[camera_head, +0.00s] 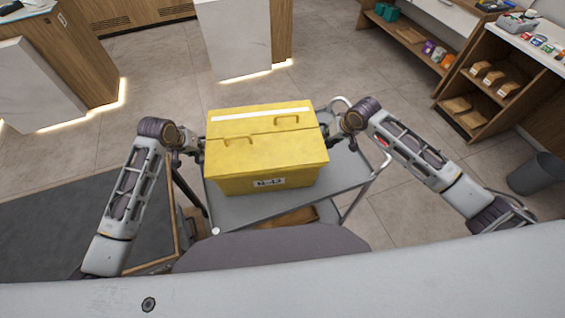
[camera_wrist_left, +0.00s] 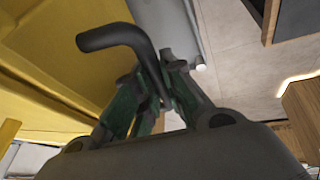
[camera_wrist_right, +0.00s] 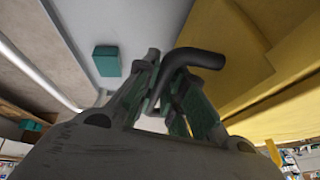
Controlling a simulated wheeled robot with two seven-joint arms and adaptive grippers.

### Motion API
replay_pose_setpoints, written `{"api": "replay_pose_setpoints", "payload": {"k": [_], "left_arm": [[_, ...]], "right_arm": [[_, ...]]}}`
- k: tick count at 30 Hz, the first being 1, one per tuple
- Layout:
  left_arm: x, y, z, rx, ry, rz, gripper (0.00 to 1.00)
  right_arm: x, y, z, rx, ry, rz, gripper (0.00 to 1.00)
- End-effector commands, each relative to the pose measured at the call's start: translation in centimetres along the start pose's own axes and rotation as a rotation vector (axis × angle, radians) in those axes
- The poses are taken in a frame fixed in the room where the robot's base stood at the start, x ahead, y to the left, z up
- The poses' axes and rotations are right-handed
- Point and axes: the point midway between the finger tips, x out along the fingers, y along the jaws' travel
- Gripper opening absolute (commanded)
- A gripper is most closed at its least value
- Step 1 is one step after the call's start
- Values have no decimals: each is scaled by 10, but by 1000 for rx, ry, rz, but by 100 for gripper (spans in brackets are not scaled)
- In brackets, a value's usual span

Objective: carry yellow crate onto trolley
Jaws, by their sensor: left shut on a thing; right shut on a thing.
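The yellow crate (camera_head: 265,155), a lidded box with a white stripe and a label on its near face, is over the grey trolley (camera_head: 250,211). I cannot tell whether its base touches the deck. My left gripper (camera_head: 199,145) is at the crate's left side, and in the left wrist view its fingers (camera_wrist_left: 155,95) are shut on a dark bent handle (camera_wrist_left: 120,37). My right gripper (camera_head: 331,128) is at the right side, and in the right wrist view its fingers (camera_wrist_right: 165,92) are shut on the matching handle (camera_wrist_right: 195,58). The crate hides much of the deck.
A teal box (camera_wrist_right: 105,60) shows against a grey surface in the right wrist view. Shelves (camera_head: 500,85) stand at the right, with a dark bin (camera_head: 537,174) nearby. White-fronted counters (camera_head: 233,40) stand at the back. A dark mat (camera_head: 60,225) lies at the left. Tiled floor is clear behind the trolley.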

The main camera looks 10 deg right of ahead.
Motion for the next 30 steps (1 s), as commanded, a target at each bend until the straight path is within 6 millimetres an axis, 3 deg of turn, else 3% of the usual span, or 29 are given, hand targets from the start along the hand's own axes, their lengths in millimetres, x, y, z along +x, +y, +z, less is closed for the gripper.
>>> {"api": "replay_pose_setpoints", "payload": {"k": [17, 18, 22, 30], "left_arm": [[6, -5, 0, -2, 7, -6, 0], [8, -6, 2, -3, 1, -8, 16], [7, -4, 2, -2, 1, -6, 33], [7, -3, 3, -1, 0, -2, 33]], "right_arm": [[6, 5, 0, 2, 6, 6, 0], [8, 6, 2, 2, 0, 8, 16], [7, 5, 2, 2, 1, 6, 33], [8, 3, 3, 1, 0, 2, 33]]}}
